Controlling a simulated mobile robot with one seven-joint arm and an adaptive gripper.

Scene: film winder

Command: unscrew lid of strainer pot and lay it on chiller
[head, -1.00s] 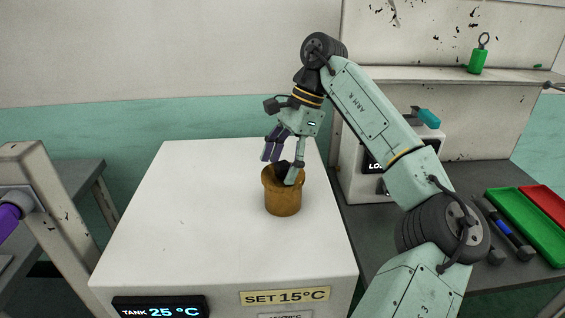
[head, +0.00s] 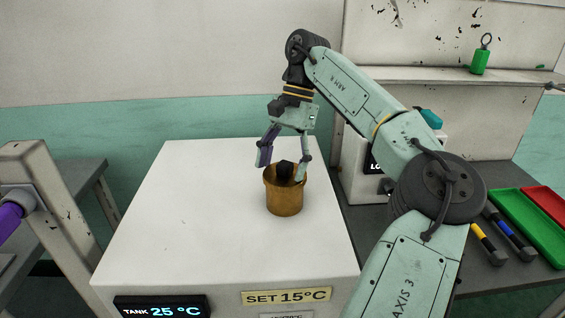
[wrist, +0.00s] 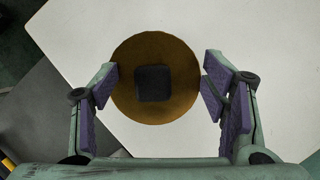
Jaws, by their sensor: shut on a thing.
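The strainer pot (head: 284,199) is a brown, round pot standing upright on the white top of the chiller (head: 190,220). Its round brown lid (wrist: 184,75) with a square black knob (wrist: 153,83) is at the pot's mouth; the knob also shows in the head view (head: 285,169). My gripper (wrist: 160,82) points down over the pot, with its purple-padded fingers on opposite sides of the lid's edge. It is shut on the lid, with the knob between the fingers and clear of them. I cannot tell whether the lid is loose. In the head view the gripper (head: 283,166) hides part of the rim.
The chiller top is bare around the pot, with wide room to the left and front. Its front shows a tank display (head: 160,309) and a set label (head: 286,297). A green tray (head: 525,228) and tools lie on the dark bench at right. A wall is behind.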

